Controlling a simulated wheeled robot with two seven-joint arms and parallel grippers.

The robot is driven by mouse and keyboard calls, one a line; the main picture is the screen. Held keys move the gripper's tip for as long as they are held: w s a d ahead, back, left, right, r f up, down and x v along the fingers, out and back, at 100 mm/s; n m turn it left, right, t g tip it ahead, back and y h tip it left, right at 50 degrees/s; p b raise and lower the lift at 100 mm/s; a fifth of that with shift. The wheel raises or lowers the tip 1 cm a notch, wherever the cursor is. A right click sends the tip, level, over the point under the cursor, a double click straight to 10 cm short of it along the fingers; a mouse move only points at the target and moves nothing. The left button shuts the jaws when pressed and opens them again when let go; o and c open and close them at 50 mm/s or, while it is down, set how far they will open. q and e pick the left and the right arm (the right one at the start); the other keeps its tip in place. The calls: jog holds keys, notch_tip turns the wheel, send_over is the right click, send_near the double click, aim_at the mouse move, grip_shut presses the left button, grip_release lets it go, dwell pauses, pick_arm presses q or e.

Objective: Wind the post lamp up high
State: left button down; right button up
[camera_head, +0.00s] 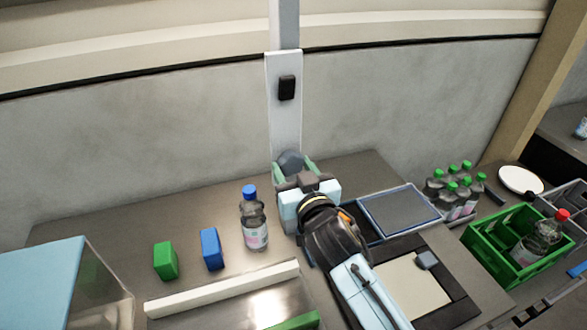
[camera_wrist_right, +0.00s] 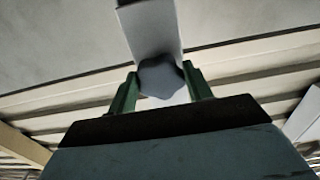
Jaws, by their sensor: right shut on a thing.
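A pale post (camera_head: 285,125) rises against the back wall and runs out of the top of the head view. I see no lamp head. A black box (camera_head: 287,87) sits on the post. A grey lobed knob (camera_head: 291,159) is low on the post, and it also shows in the right wrist view (camera_wrist_right: 161,78). My right gripper (camera_head: 293,166) is shut on the knob, with one green finger on each side of it. In the right wrist view the gripper (camera_wrist_right: 160,88) points at the post. My left gripper is not in view.
A blue-capped bottle (camera_head: 255,222), a blue block (camera_head: 211,249) and a green block (camera_head: 165,261) stand left of my right arm. A blue-rimmed tray (camera_head: 400,212), several green-capped bottles (camera_head: 459,190) and a green crate (camera_head: 509,262) are to the right. The back left of the table is clear.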

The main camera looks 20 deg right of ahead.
dwell(0.8)
jog(key=o, duration=0.9)
jog(key=shift+o, duration=0.2)
jog(key=shift+s, duration=0.1)
jog(key=s+b, duration=0.1)
jog(key=s, duration=1.2)
jog(key=shift+d+b, duration=0.25)
jog(key=shift+b, duration=0.15)
jog(key=shift+s, duration=0.1)
